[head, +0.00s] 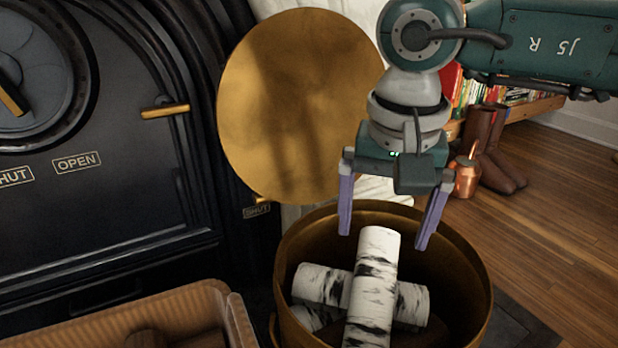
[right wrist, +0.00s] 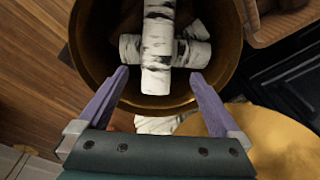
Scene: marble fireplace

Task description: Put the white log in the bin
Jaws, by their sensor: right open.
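A white birch log (head: 374,285) with dark bark marks lies in the round brass bin (head: 465,262), on top of other white birch logs (head: 322,285) that cross under it. In the right wrist view the upper log (right wrist: 158,50) lies across the lower logs (right wrist: 194,53) inside the bin (right wrist: 88,50). My right gripper (head: 382,240) is open and empty above the bin's back rim, its purple fingers apart on either side of the upper log's far end, with no contact visible. The bin's floor is mostly hidden. My left gripper is not in view.
A black stove (head: 110,200) with SHUT and OPEN labels stands at left. A round brass disc (head: 290,100) stands behind the bin. A brown basket (head: 205,305) is at the lower left.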

